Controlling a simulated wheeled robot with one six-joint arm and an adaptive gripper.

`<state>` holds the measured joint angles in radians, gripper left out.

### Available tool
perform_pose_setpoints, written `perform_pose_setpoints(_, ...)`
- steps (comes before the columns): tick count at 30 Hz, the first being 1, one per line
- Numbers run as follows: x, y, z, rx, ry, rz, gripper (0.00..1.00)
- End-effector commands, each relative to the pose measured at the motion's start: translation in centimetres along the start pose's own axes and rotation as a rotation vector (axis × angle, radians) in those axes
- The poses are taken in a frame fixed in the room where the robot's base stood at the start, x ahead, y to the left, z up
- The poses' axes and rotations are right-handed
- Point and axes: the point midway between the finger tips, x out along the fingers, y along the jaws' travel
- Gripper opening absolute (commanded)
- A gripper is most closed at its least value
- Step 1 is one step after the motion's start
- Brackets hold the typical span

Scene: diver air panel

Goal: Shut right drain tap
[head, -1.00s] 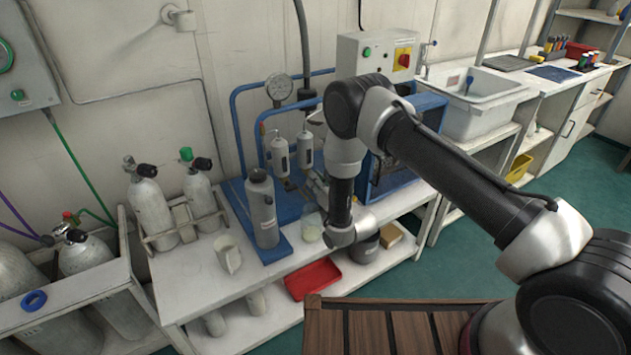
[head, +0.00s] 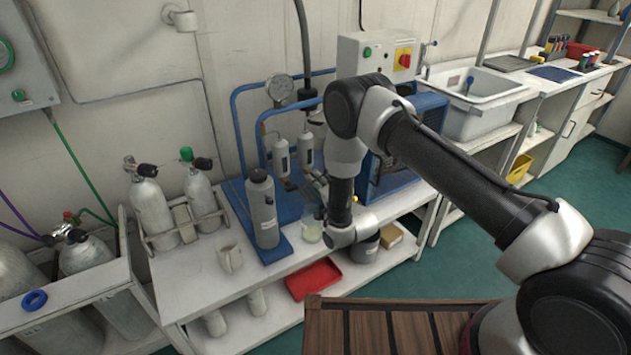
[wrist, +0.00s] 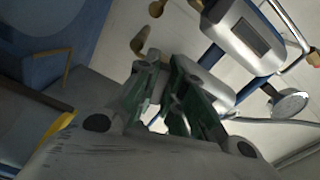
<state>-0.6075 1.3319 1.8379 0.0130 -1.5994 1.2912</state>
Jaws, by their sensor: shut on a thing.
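Two grey filter cylinders hang on the blue panel frame in the head view, the left filter (head: 280,156) and the right filter (head: 305,150). In the wrist view the right filter (wrist: 207,88) is close behind my fingers, and the left filter (wrist: 243,38) is beyond it. My gripper (wrist: 163,98) has its dark green finger pads closed around a small part below the right filter, at the right drain tap. The pads hide most of that tap, so its handle angle cannot be told. In the head view my own wrist largely covers the gripper.
A grey bottle (head: 262,208) stands on the bench left of my gripper. A glass jar (head: 311,229) stands close below it. A blue-framed unit (head: 400,180) is close on the right. A pressure gauge (head: 279,88) sits above the filters. A white jug (head: 229,258) is nearer the front.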

Motion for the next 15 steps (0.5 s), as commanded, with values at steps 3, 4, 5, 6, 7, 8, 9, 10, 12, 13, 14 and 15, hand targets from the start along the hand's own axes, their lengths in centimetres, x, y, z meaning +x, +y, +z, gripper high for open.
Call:
perform_pose_setpoints(3, -0.04, 0.04, -0.06, 0.085, 0.001, 0.002, 0.00)
perform_pose_setpoints(4, -0.04, 0.04, -0.06, 0.106, 0.001, 0.002, 0.00)
perform_pose_setpoints(5, -0.05, 0.04, -0.06, 0.125, 0.001, 0.002, 0.00)
perform_pose_setpoints(6, -0.05, 0.04, -0.06, 0.149, 0.001, 0.002, 0.00)
perform_pose_setpoints(7, -0.05, 0.04, -0.06, 0.166, 0.001, 0.002, 0.00)
perform_pose_setpoints(8, -0.05, 0.03, -0.06, 0.181, 0.002, 0.002, 0.00)
perform_pose_setpoints(9, -0.05, 0.03, -0.07, 0.201, 0.002, 0.002, 0.00)
perform_pose_setpoints(10, -0.05, 0.03, -0.07, 0.213, 0.002, 0.002, 0.00)
perform_pose_setpoints(12, -0.05, 0.03, -0.07, 0.240, 0.002, 0.002, 0.00)
perform_pose_setpoints(13, -0.05, 0.03, -0.07, 0.249, 0.002, 0.002, 0.00)
perform_pose_setpoints(14, -0.06, 0.03, -0.07, 0.258, 0.002, 0.002, 0.00)
perform_pose_setpoints(15, -0.06, 0.03, -0.08, 0.267, 0.002, 0.002, 0.00)
